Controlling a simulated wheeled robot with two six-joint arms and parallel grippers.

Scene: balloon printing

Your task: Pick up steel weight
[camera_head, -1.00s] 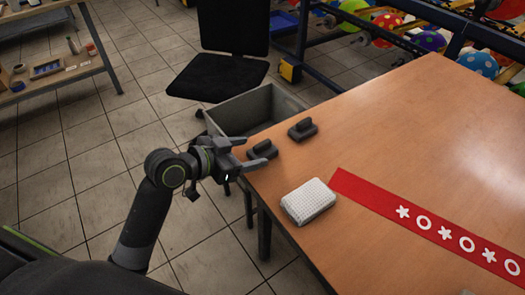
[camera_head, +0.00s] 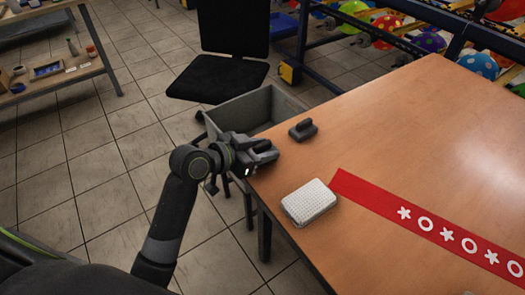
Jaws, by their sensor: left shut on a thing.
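Two dark steel weights with raised handles are at the left corner of the wooden table (camera_head: 400,140). One steel weight (camera_head: 303,130) stands free on the table. My left gripper (camera_head: 262,152) is at the table's left edge, shut on the nearer steel weight, which is mostly hidden by the fingers. I cannot tell whether that weight is lifted off the table. My right gripper is out of view.
A white textured block (camera_head: 309,202) and a red banner with white stars and rings (camera_head: 440,230) lie on the table. An open grey bin (camera_head: 282,103) stands beyond the table's left edge. A black chair (camera_head: 217,75) is behind it. Balloon racks stand at the back.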

